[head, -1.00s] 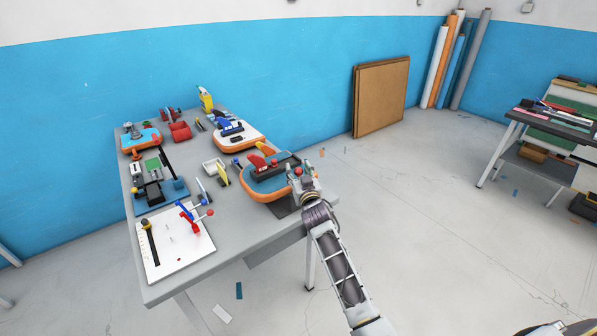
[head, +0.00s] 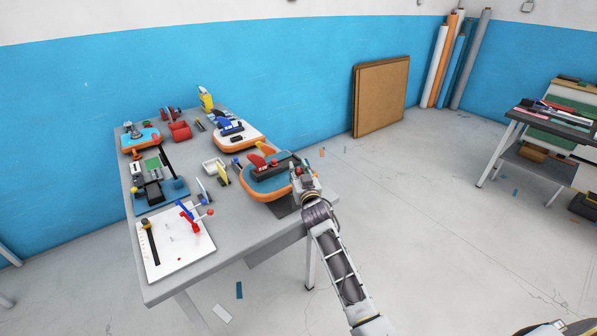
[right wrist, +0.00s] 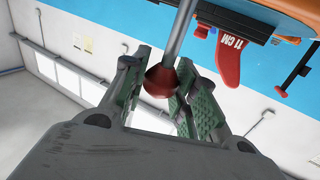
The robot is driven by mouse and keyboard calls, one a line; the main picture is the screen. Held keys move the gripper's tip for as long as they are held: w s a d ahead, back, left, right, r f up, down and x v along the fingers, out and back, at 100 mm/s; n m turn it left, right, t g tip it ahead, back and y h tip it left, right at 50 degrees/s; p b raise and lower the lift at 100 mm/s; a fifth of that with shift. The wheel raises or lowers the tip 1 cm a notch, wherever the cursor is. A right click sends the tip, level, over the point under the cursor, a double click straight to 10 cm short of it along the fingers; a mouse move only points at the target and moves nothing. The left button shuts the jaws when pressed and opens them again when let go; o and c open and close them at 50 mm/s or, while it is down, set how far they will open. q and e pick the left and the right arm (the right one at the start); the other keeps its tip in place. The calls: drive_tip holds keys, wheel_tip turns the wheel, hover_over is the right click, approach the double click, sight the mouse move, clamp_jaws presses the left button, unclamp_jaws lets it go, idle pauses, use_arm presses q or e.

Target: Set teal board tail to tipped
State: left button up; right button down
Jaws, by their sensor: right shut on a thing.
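The teal board (head: 258,188), with an orange rim, lies at the right end of the workbench. My right gripper (head: 303,178) is at the board's right end. In the right wrist view its green-padded fingers are shut on a red ball knob (right wrist: 161,80) on a metal rod (right wrist: 181,30). The red fin there (right wrist: 228,55) reads "11 CM". In the head view the knob is hidden by the gripper. My left gripper is not in view.
The grey workbench (head: 240,232) also carries a white-and-orange board (head: 240,143), a white plate (head: 165,258) with red and blue levers, and a small white tray (head: 214,165). Brown panels (head: 381,97) lean on the wall. Floor right of the bench is mostly clear.

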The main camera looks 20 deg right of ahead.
drive_tip(key=shift+w+d+r, duration=0.1)
drive_tip(key=shift+w+d, duration=0.05)
drive_tip(key=shift+d, duration=0.45)
drive_tip(key=d, duration=0.1)
drive_tip(key=w+d, duration=0.1)
drive_tip(key=d+f, duration=0.1)
drive_tip(key=d, duration=0.1)
drive_tip(key=shift+w+p, duration=0.3)
drive_tip(key=c, duration=1.1)
unclamp_jaws()
drive_tip(key=shift+d+f, duration=0.1)
drive_tip(key=shift+d, duration=0.05)
drive_tip(key=s, duration=1.2)
drive_tip(key=shift+a, duration=0.3)
drive_tip(key=shift+n, duration=0.4)
